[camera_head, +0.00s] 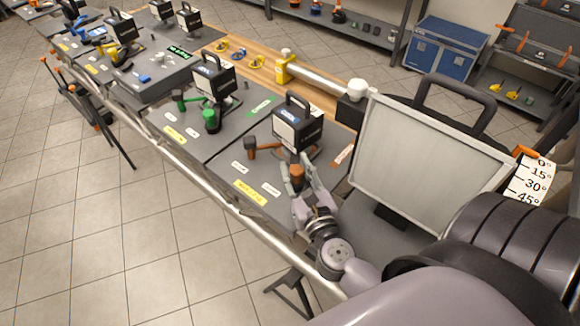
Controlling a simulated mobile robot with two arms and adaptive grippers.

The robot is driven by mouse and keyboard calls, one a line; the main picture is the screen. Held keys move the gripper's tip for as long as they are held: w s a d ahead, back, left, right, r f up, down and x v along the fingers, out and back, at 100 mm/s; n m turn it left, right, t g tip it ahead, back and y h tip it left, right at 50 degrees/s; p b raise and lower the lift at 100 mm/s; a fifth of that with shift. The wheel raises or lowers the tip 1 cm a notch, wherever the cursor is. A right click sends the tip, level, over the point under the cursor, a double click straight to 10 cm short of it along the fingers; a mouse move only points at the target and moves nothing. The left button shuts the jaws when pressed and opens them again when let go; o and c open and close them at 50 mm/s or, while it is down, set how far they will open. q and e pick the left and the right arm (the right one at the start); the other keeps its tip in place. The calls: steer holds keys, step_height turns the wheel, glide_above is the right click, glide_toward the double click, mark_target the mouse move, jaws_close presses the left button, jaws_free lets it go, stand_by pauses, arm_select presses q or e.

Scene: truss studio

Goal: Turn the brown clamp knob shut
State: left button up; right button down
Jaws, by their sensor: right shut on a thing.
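The brown clamp knob (297,171) is in the head view, low on the front of a black-and-white clamp unit (298,128) on the nearest dark panel of the long bench. My right gripper (298,181) reaches up from the lower right with its two fingers on either side of the knob, shut on it. The fingers partly hide the knob's lower part. A brown handle (262,146) sticks out to the left of the knob, on the same unit. My left gripper is not in view.
A similar unit with green knobs (211,119) stands further left on the bench. A large grey framed panel (430,150) stands close on the right of my gripper. A silver rail (215,190) runs along the bench's front edge. Open tiled floor lies at left.

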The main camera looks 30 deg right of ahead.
steer(key=shift+f, duration=0.1)
steer(key=c, duration=1.5)
jaws_free()
steer(key=shift+o, duration=1.3)
steer(key=shift+s, duration=0.1)
steer(key=shift+s+a, duration=0.1)
steer(key=shift+s, duration=0.15)
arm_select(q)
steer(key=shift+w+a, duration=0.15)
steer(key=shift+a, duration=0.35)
arm_select(e)
steer(key=v, duration=1.1)
steer(key=shift+s, duration=0.2)
